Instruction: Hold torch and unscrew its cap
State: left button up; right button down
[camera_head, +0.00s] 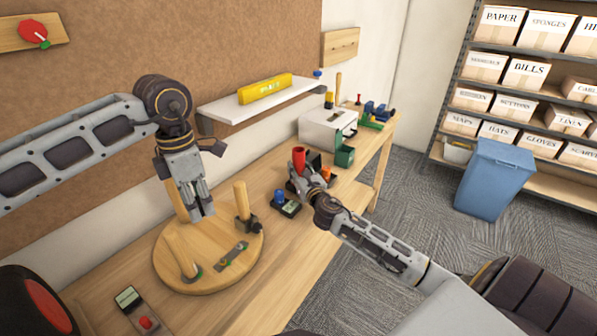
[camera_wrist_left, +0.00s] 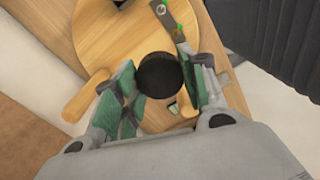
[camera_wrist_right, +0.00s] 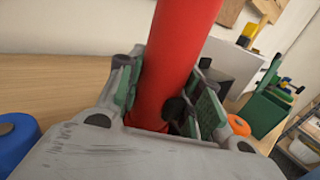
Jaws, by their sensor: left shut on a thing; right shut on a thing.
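The red torch (camera_head: 299,157) stands roughly upright in my right gripper (camera_head: 302,184), which is shut on it. In the right wrist view the red body (camera_wrist_right: 178,65) runs up between the two fingers; its lower end is partly hidden. My left gripper (camera_head: 204,209) points down over the round wooden board, away from the torch. In the left wrist view a round black cap (camera_wrist_left: 160,73) sits between its fingers, and the gripper is shut on it. The cap is hard to make out in the head view.
Below my left gripper lies the round wooden board (camera_head: 168,262) with upright legs. A dark device with a blue knob (camera_head: 279,196) sits between the arms. A red-button device (camera_head: 145,322) lies at the front. A white box (camera_head: 318,128) and green container (camera_head: 344,157) stand behind the torch.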

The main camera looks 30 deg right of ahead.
dwell(0.4)
jog(key=c, duration=1)
grip_release()
jog(key=shift+f, duration=0.1)
jog(key=shift+o, duration=0.2)
jog(key=shift+r, duration=0.2)
jog(key=shift+s+a, duration=0.35)
jog(key=shift+s, duration=1.6)
jog(key=shift+s+a, duration=0.35)
jog(key=shift+s, duration=1.65)
jog(key=shift+s+a, duration=0.35)
jog(key=shift+s, duration=1.6)
